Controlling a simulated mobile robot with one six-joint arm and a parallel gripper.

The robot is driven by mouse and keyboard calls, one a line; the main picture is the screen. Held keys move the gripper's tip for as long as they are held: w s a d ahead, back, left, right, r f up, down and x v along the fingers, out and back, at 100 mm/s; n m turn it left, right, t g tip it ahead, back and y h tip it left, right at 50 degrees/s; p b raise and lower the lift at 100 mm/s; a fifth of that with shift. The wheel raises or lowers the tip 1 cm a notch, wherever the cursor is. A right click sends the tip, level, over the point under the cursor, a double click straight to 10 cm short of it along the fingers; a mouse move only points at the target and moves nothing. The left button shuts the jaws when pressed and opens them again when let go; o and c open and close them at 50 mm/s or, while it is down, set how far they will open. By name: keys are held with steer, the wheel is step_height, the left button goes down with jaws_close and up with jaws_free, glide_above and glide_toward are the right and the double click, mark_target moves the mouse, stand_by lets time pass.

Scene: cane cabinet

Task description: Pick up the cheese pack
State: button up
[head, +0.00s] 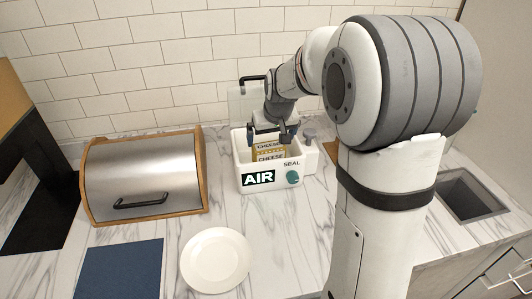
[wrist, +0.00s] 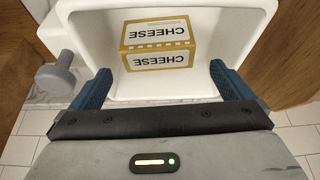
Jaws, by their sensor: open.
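The cheese pack (head: 270,152) is a yellow and white box lettered CHEESE. It sits inside a white open-topped container (head: 241,148) marked AIR and SEAL. The pack also shows in the wrist view (wrist: 158,47), upside down, near the middle of the white interior. My gripper (head: 272,137) is over the container in the head view. In the wrist view my gripper (wrist: 160,88) is open, with one blue finger on each side of the picture and the pack between and beyond them. The fingers do not visibly touch the pack.
The container's raised lid (head: 247,100) stands behind it, and a grey knob (head: 310,134) is at its right. A bread box (head: 143,180) stands to the left. A white plate (head: 215,260) and a blue mat (head: 119,270) lie in front. A sink (head: 468,196) is at right.

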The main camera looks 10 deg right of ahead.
mark_target(269, 146)
steer(key=p+x, duration=0.1)
steer(key=x, duration=0.6)
steer(key=shift+w+d+f+p, duration=0.15)
steer(key=shift+w+f+p, duration=0.15)
steer(key=shift+w, duration=0.05)
steer(key=c, duration=0.9)
steer(key=shift+o, duration=0.2)
steer(key=shift+r, duration=0.1)
